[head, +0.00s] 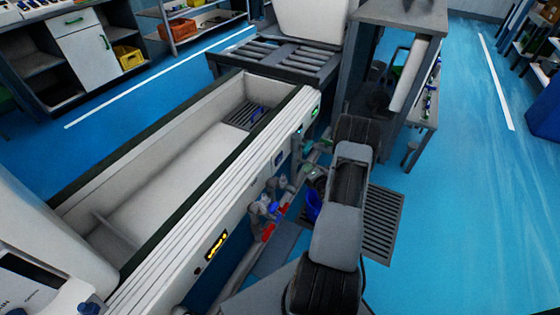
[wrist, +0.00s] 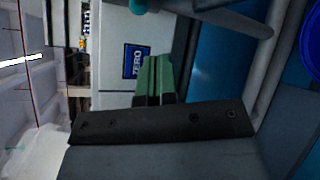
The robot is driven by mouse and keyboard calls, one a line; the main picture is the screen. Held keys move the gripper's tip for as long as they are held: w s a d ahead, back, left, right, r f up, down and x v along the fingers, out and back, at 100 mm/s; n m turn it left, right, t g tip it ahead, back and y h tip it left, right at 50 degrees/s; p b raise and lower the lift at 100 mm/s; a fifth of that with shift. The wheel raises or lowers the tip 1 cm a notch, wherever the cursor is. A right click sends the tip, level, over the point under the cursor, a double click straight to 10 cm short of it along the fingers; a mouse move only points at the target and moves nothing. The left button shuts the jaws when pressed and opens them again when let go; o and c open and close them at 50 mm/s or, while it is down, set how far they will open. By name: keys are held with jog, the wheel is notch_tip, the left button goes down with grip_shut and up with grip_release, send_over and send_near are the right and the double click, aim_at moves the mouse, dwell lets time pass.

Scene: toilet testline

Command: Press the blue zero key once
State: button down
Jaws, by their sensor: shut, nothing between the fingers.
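A small dark blue square that looks like the same key shows in the head view (head: 278,158) on the side of the long white trough. My gripper (wrist: 157,59) has its green fingers together and empty. In the wrist view its tips lie just right of the key and overlap its lower right edge. I cannot tell whether they touch the panel. In the head view my arm partly hides the gripper.
The long white trough (head: 190,212) has pale rails along its near edge. A roller conveyor (head: 285,58) stands behind. A grey bar (wrist: 225,20) crosses near my fingertips. Blue floor (head: 450,200) is open at right.

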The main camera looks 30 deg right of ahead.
aim_at(279, 159)
jog(key=w+a+b, duration=0.1)
jog(key=w+a, duration=0.3)
jog(key=w, duration=0.3)
jog(key=shift+w+a, duration=0.25)
jog(key=shift+w, duration=0.1)
dwell(0.4)
jog(key=shift+w+a, duration=0.2)
jog(key=shift+w, duration=0.1)
dwell(2.0)
